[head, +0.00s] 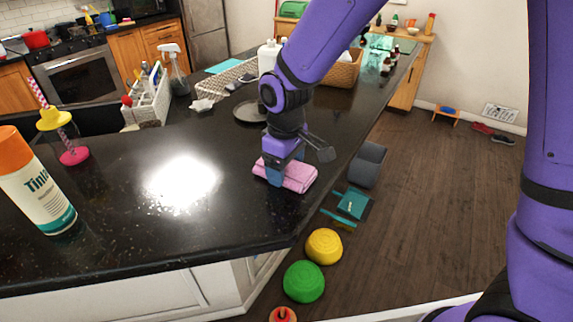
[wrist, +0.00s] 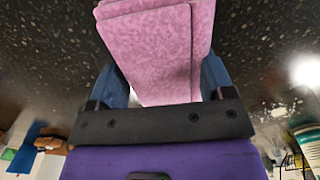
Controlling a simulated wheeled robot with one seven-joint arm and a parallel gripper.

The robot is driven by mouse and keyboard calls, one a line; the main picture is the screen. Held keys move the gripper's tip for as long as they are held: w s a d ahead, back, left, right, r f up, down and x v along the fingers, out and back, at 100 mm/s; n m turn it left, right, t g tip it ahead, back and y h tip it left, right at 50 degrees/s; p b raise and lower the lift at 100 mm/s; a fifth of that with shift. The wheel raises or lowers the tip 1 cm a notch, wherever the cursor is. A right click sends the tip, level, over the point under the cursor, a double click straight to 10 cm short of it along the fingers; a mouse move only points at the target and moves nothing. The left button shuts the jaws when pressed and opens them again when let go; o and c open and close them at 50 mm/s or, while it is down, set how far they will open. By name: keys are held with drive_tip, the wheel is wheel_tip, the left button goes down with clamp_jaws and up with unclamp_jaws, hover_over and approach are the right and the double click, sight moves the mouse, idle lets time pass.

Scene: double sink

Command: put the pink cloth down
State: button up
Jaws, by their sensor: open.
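The pink cloth (head: 298,176) is folded and lies on the dark countertop (head: 226,215) close to its right edge. In the wrist view the folded cloth (wrist: 155,50) sits between the two blue fingers. My gripper (head: 284,175) points down over the cloth, with one finger in front of its near side. My gripper is open, its fingers (wrist: 163,85) on either side of the cloth. The far finger's contact with the cloth is hidden in the head view.
A spray can (head: 38,185) and a pink-based cup stand (head: 74,155) are at left. A dark plate (head: 250,112) lies behind my gripper. Green (head: 304,282) and yellow (head: 324,246) round items are on the floor beyond the counter edge. The counter's middle is clear.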

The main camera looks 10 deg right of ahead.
drive_tip(key=shift+s+a+r, duration=0.2)
drive_tip(key=shift+s, duration=0.15)
drive_tip(key=r, duration=1.2)
drive_tip(key=shift+w+d, duration=0.15)
drive_tip(key=shift+w, duration=0.1)
drive_tip(key=s+d+r+m+t, duration=0.1)
drive_tip(key=s+d+r+m, duration=0.2)
drive_tip(key=d, duration=0.4)
drive_tip(key=s+d+r+m+t, duration=0.1)
drive_tip(key=s+d+r+m, duration=0.15)
drive_tip(key=d+r, duration=0.3)
drive_tip(key=s+d+m+t, duration=0.1)
drive_tip(key=s+d, duration=0.3)
drive_tip(key=s+d+r+m+t, duration=0.1)
drive_tip(key=s+d+m, duration=0.1)
drive_tip(key=s+d, duration=0.2)
drive_tip(key=s+d+m+t, duration=0.1)
drive_tip(key=s+d+m, duration=0.1)
drive_tip(key=s+d, duration=0.2)
drive_tip(key=shift+s+r, duration=0.2)
drive_tip(key=shift+s, duration=0.35)
drive_tip(key=shift+o, duration=0.6)
drive_tip(key=shift+w, duration=0.1)
